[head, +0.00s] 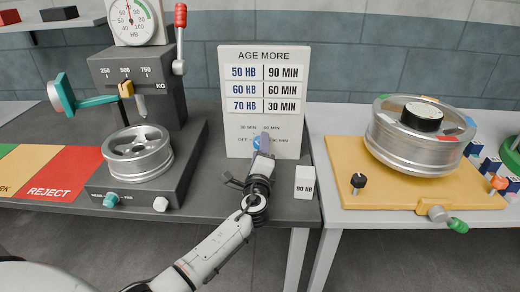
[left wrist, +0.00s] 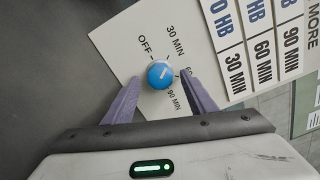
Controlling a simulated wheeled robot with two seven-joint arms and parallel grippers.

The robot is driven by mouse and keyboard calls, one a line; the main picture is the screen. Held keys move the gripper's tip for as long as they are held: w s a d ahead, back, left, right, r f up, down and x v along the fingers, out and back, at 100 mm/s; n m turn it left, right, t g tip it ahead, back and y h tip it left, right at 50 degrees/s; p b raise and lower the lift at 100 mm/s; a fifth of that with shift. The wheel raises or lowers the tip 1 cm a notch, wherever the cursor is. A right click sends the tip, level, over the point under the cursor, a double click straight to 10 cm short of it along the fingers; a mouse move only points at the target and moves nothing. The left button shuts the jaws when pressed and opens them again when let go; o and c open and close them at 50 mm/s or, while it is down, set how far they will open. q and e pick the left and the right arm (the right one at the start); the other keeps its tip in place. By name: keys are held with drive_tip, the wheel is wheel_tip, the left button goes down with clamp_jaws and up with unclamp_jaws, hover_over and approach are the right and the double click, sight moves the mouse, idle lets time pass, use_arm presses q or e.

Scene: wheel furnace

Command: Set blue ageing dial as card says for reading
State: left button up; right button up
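The AGE MORE card (head: 264,58) pairs 50 HB with 90 MIN, 60 HB with 60 MIN and 70 HB with 30 MIN. The blue dial (left wrist: 160,75) sits low on this panel, marked OFF, 30, 60 and 90 MIN. Its white mark seems to lean toward the 30 MIN side; the exact setting is hard to tell. My left gripper (left wrist: 161,78) is open, its fingers on either side of the dial with visible gaps. In the head view it mostly covers the dial. The round HB gauge (head: 131,18) has its needle near 60. My right gripper is out of view.
The hardness tester (head: 140,75) with a metal wheel (head: 138,153) is at left, beside a red REJECT area (head: 62,175). Another wheel (head: 412,150) rests on a yellow board (head: 345,153) at right.

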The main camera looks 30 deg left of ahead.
use_arm(q)
drive_tip(key=v, duration=0.9)
drive_tip(key=shift+s+d, duration=0.35)
drive_tip(key=shift+s, duration=0.2)
